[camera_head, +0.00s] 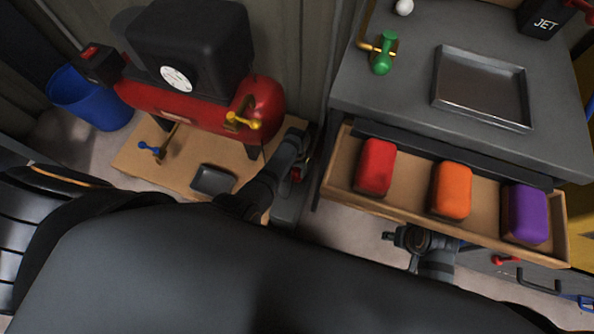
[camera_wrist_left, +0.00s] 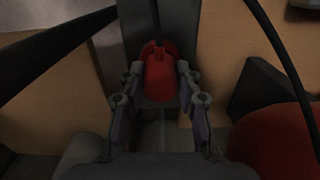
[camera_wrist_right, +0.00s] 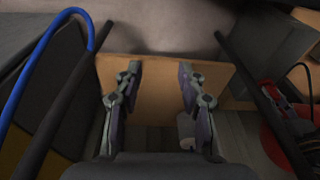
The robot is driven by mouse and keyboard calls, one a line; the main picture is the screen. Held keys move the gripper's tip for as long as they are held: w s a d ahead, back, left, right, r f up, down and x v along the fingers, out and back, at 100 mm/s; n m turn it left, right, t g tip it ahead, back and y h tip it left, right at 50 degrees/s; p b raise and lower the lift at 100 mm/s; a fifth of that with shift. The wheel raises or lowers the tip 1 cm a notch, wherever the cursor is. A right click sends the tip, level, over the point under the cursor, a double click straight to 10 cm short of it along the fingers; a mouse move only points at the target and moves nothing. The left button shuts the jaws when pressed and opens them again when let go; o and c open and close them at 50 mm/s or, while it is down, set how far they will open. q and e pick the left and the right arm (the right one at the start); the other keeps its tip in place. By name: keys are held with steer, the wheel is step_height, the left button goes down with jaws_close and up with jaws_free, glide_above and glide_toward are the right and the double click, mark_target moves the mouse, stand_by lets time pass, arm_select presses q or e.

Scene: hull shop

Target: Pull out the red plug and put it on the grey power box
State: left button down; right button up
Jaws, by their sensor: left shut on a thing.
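The red plug (camera_wrist_left: 160,78) is a small red cylinder between my left gripper's fingers in the left wrist view. My left gripper (camera_wrist_left: 160,90) is shut on it. In the head view my left gripper (camera_head: 299,160) is low between the red compressor and the bench, and a bit of red shows beside it. A long grey box (camera_head: 288,208) is below it, perhaps the power box; it seems to show behind the plug in the left wrist view. I cannot tell whether the plug is still seated. My right gripper (camera_wrist_right: 157,90) is open and empty.
A red compressor (camera_head: 185,110) stands on a wooden board (camera_head: 135,160) with a dark box (camera_head: 213,180). An open drawer (camera_head: 335,175) holds red, orange and purple blocks. My right arm is just in front of it. The bench (camera_head: 400,90) carries a metal tray (camera_head: 480,122).

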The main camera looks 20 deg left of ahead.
mark_target(296, 169)
arm_select(q)
steer(key=shift+r+p, duration=0.9)
steer(key=shift+r, duration=0.05)
steer(key=shift+r+p, duration=0.75)
steer(key=shift+p, duration=0.05)
steer(key=shift+r+p, duration=0.7)
arm_select(e)
steer(key=s+d+f+h, duration=0.1)
steer(key=d+f, duration=0.2)
steer(key=f, duration=0.7)
steer(key=shift+s+d+f, duration=0.25)
steer(key=shift+s+f, duration=0.05)
steer(key=shift+f, duration=0.05)
